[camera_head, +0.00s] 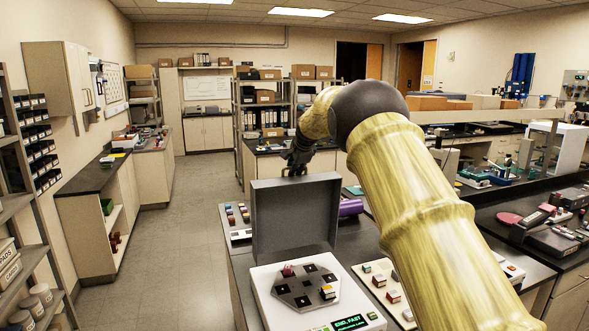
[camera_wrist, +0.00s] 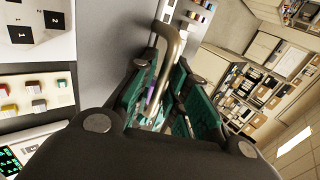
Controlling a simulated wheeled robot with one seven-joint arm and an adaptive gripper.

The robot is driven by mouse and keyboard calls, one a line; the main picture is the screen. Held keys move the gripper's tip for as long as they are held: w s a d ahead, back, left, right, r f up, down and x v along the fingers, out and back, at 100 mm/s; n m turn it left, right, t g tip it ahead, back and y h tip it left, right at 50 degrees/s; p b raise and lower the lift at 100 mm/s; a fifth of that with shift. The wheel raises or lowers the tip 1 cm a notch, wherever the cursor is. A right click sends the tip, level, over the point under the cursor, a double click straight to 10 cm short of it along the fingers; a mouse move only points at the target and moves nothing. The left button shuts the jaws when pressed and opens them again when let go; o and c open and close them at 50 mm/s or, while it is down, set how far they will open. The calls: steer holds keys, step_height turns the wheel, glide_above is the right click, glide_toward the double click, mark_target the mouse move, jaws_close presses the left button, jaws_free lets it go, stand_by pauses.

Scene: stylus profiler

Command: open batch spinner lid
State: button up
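The batch spinner (camera_head: 262,287) is a white box on the dark bench, with a dark hexagonal plate (camera_head: 308,294) and numbered squares on top. Its grey lid (camera_head: 293,222) stands raised, about upright, at the back of the box. My gripper (camera_head: 297,165) is at the lid's top edge, partly hidden in the head view. In the wrist view, a bent metal handle (camera_wrist: 170,42) passes between my gripper's green-padded fingers (camera_wrist: 165,98). The fingers look apart, with background showing between them. Whether either finger touches the handle is unclear.
A pale tray of small coloured blocks (camera_head: 366,270) lies right of the spinner; it also shows in the wrist view (camera_wrist: 8,84). A green-lit display (camera_head: 350,323) is at the spinner's front. A purple object (camera_head: 351,207) lies behind. The aisle floor (camera_head: 190,225) at left is clear.

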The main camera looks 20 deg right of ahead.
steer(key=shift+o, duration=0.6)
steer(key=shift+s+r, duration=0.35)
steer(key=shift+r, duration=0.15)
steer(key=v, duration=1.1)
